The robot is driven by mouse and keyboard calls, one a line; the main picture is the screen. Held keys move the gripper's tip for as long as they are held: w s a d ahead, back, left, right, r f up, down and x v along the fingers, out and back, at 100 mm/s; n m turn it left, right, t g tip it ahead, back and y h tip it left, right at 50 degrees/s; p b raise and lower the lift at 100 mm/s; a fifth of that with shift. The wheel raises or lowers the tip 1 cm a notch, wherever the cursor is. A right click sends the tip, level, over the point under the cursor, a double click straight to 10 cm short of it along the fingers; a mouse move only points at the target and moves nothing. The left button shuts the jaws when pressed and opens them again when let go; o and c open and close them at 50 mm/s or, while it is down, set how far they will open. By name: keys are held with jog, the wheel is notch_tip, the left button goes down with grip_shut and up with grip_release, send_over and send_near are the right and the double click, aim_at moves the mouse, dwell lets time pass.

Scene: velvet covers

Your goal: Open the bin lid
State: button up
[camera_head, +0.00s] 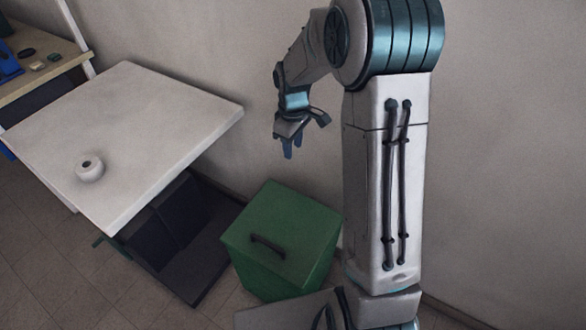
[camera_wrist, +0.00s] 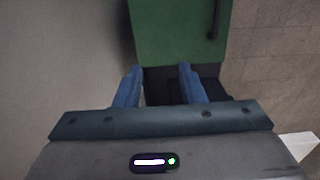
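The green bin (camera_head: 275,275) stands on the floor by the wall, and its flat green lid (camera_head: 295,220) is shut. A dark bar handle (camera_head: 267,246) lies across the lid near its front edge. My gripper (camera_head: 290,150) hangs above the bin, near the wall and clear of the lid. In the wrist view, my gripper (camera_wrist: 160,68) has its two blue fingers apart with nothing between them. Part of the green lid (camera_wrist: 175,35) shows beyond the fingertips, with the handle (camera_wrist: 213,20) at its right edge. The fingers do not touch the handle.
A white table (camera_head: 140,120) with a small round white object (camera_head: 89,168) stands left of the bin. A dark box-like unit (camera_head: 190,240) is under it, close to the bin. A desk (camera_head: 40,65) is at the far left. The wall is close behind the bin.

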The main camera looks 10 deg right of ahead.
jog(key=shift+r, duration=1.85)
